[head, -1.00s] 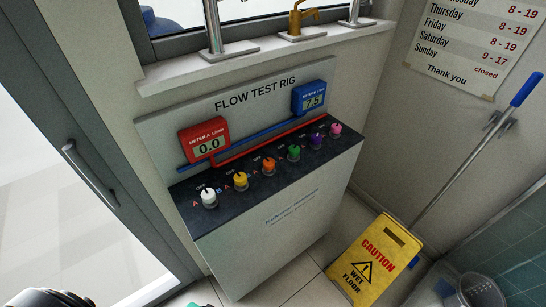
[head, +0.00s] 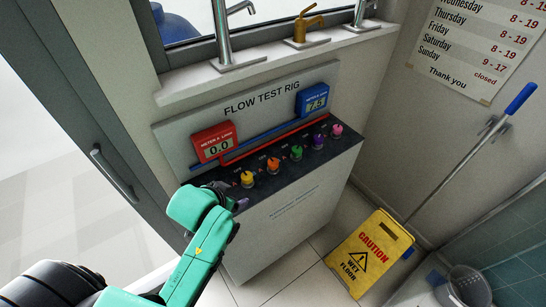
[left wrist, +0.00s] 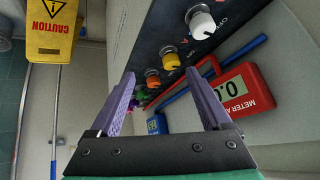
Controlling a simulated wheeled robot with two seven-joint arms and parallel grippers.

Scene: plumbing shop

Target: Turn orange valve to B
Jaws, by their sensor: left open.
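The orange valve (head: 273,165) sits in the row of knobs on the flow test rig's dark top, between the yellow valve (head: 247,178) and the green valve (head: 296,152). My left gripper (head: 232,196) is at the rig's near left corner, short of the orange valve. It is open and empty. In the left wrist view, the orange valve (left wrist: 152,77) shows beyond and between its purple fingers (left wrist: 160,74), apart from them. The white valve (left wrist: 201,22) is nearer there; my arm hides it in the head view. Lettering by the orange valve is too small to read. My right gripper is out of view.
Red meter A (head: 213,142) reads 0.0 and blue meter B (head: 312,99) reads 7.5 on the backboard, above red and blue pipes. Purple (head: 318,141) and pink (head: 337,129) valves stand farther along. A yellow caution sign (head: 368,252) stands on the floor at right.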

